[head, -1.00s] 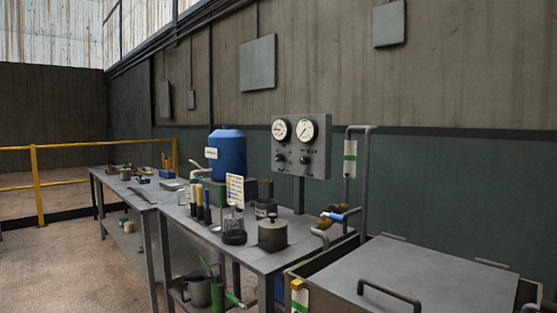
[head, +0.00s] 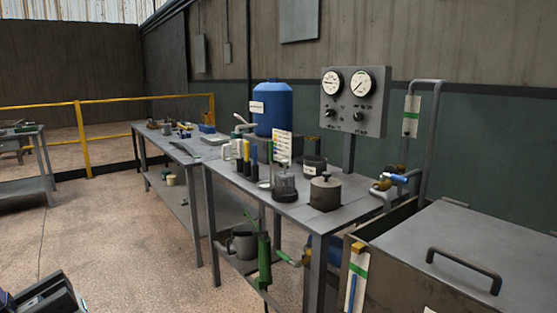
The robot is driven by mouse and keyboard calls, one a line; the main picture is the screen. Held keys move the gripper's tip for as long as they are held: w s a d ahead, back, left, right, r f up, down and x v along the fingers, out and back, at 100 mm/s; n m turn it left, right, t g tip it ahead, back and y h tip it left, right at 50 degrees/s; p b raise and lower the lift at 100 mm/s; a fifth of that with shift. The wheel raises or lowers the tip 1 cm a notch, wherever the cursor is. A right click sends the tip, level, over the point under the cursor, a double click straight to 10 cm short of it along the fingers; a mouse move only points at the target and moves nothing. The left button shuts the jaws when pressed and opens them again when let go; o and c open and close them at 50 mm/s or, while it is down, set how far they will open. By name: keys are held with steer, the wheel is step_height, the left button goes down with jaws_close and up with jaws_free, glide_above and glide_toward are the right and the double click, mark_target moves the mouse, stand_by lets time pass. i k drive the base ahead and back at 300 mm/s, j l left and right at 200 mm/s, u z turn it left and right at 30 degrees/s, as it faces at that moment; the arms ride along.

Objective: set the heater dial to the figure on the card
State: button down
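A grey gauge panel (head: 344,108) stands on a post behind the workbench, with two round white gauges and two small dark knobs, a left knob (head: 331,112) and a right knob (head: 359,117). Their lettering is too small to read, so I cannot tell whether either is the heater dial. A white card (head: 282,146) with coloured rows stands upright on the bench among bottles; its figures are not readable. No gripper fingers can be made out. A dark piece of equipment shows at the bottom left corner, perhaps part of my arm.
A lidded grey bin (head: 455,250) stands at the right, beside pipework. The floor (head: 125,240) at left is open, up to a yellow rail (head: 84,137).

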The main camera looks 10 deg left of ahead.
mark_target(330, 113)
steer(key=i+j, duration=0.15)
steer(key=j, duration=0.25)
steer(key=i+j+z, duration=0.1)
steer(key=j, duration=0.3)
steer(key=i+j, duration=0.15)
steer(key=j, duration=0.25)
steer(key=i+j+z, duration=0.1)
steer(key=j, duration=0.3)
steer(key=i+j, duration=0.15)
steer(key=j, duration=0.25)
